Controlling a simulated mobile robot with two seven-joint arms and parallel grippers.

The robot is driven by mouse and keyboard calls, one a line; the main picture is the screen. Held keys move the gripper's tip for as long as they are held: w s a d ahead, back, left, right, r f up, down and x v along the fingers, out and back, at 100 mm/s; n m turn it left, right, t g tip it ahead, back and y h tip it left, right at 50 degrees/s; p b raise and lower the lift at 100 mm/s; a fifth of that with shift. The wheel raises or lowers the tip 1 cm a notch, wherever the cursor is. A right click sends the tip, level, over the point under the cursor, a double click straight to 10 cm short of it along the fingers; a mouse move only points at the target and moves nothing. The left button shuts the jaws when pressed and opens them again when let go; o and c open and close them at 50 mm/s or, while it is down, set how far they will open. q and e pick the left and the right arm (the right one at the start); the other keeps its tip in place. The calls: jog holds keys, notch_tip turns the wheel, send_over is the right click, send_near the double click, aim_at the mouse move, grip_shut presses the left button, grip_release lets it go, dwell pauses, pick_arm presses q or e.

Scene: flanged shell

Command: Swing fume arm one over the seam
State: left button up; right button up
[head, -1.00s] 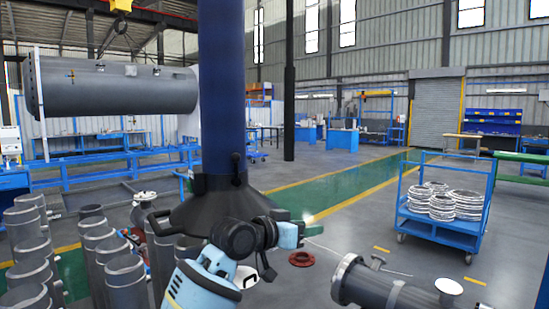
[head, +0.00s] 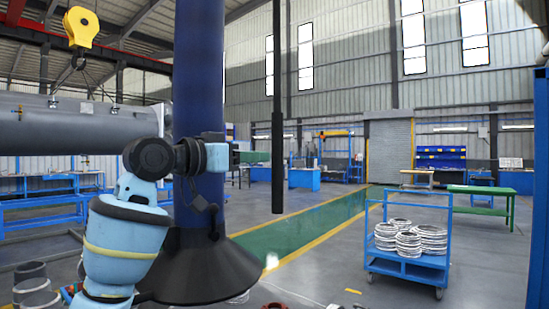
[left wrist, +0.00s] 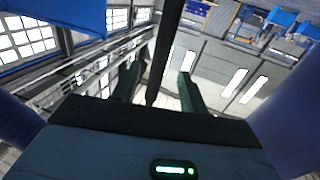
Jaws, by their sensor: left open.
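The fume arm is a thick dark blue duct (head: 199,85) that hangs down to a flared black hood (head: 205,270) in the head view. A small black fitting (head: 213,217) sits on the hood's neck. My left gripper (head: 258,157) is level with the duct above the hood, pointing right, and my arm covers part of the duct. Its two green fingers are apart in the left wrist view (left wrist: 158,85). A dark bar (left wrist: 165,50) shows between them there; I cannot tell whether it is near or far. The seam and my right gripper are not in view.
A blue cart (head: 408,268) with stacked rings (head: 425,240) stands at right. A thin black pole (head: 278,130) is right of the duct. A large grey cylinder (head: 75,125) is at left under a yellow hook (head: 81,27). Grey pipes (head: 32,280) stand lower left.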

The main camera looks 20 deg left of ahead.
aim_at(273, 157)
pick_arm(q)
jog(key=shift+x, duration=3.45)
jog(key=shift+w, duration=0.1)
grip_shut()
jog(key=shift+d, duration=0.1)
